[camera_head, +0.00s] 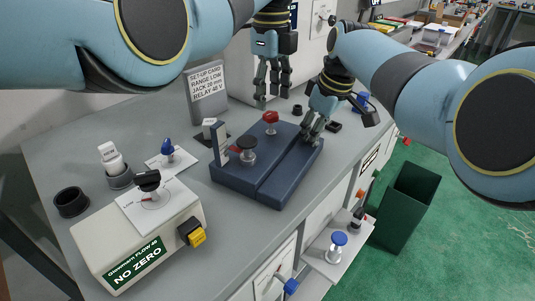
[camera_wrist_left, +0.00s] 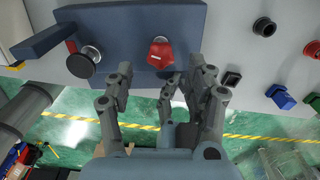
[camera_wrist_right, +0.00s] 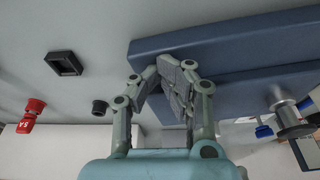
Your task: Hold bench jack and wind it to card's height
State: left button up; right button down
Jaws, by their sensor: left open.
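The bench jack is a dark blue block (camera_head: 240,181) on the grey bench. It carries a red knob (camera_head: 270,118), a black-topped metal knob (camera_head: 246,146) and an upright plate at its left end. The grey set-up card (camera_head: 206,95) stands behind it and reads "JACK 27 mm". My left gripper (camera_head: 270,101) is open and empty above the bench, behind the red knob; in the left wrist view the red knob (camera_wrist_left: 160,54) shows beyond its spread fingers. My right gripper (camera_wrist_right: 178,66) is at the jack's right end, its fingers drawn close together on the blue body; the grip is partly hidden.
A white box (camera_head: 130,238) labelled "NO ZERO" with a black dial stands front left. A black ring (camera_head: 71,202), a white plug and a blue knob (camera_head: 168,147) are left of the jack. A green bin (camera_head: 407,205) stands on the floor right of the bench.

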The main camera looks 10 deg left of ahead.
aim_at(271, 114)
pick_arm(q)
jog(key=n, duration=1)
jog(key=shift+r, duration=0.15)
jog(key=n, duration=0.5)
jog(key=shift+r, duration=0.1)
jog(key=n, duration=0.3)
jog(key=shift+r+n, duration=0.15)
jog(key=shift+n, duration=0.25)
jog(key=shift+f, duration=2.45)
jog(key=shift+c, duration=0.2)
jog(key=c, duration=1)
jog(key=shift+o, duration=0.2)
